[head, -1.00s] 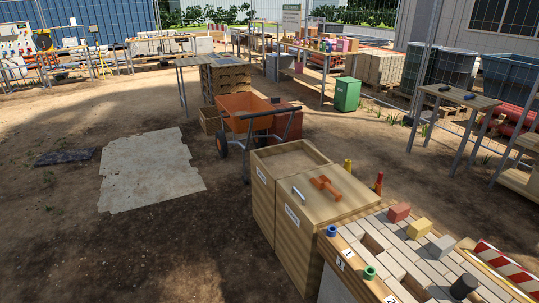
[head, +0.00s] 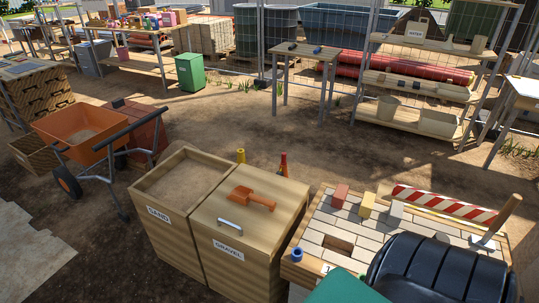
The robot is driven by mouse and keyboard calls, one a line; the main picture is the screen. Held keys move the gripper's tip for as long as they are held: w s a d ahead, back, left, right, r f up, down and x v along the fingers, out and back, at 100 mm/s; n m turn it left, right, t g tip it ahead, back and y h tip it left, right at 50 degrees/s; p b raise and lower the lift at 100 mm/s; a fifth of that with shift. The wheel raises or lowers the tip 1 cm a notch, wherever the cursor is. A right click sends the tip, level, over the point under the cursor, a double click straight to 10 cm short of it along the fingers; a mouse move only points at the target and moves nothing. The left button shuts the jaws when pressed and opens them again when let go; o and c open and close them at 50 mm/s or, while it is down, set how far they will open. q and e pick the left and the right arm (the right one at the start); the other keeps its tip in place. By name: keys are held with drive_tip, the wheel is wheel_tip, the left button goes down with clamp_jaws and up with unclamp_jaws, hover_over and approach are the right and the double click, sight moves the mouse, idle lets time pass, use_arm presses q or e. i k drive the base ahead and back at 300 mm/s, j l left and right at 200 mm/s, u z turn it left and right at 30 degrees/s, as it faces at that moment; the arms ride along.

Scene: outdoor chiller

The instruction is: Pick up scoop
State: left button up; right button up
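The scoop (head: 252,198) is orange with a short handle. It lies on top of the closed wooden lid of the gravel bin (head: 236,254), behind the lid's metal handle (head: 229,227). Nothing is holding it. Neither of my grippers shows in the head view, so I cannot see whether they are open or shut. A large black ribbed shape and a teal shape fill the lower right close to the camera. I cannot tell what they are.
The sand bin (head: 158,216) adjoins the gravel bin on the left. A paving table (head: 318,238) with blocks and a red-white striped barrier (head: 445,204) stands right. An orange wheelbarrow (head: 78,133) is behind left. Bare ground lies beyond the bins.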

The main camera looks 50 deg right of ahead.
sight(241, 194)
drive_tip(key=i+j+z, duration=0.1)
drive_tip(key=i+z, duration=0.2)
drive_tip(key=z, duration=0.15)
drive_tip(key=i+j+z, duration=0.25)
drive_tip(key=z, duration=0.25)
drive_tip(key=i+j+z, duration=0.25)
drive_tip(key=z, duration=0.2)
drive_tip(key=i+j+z, duration=0.15)
drive_tip(key=j+z, duration=0.35)
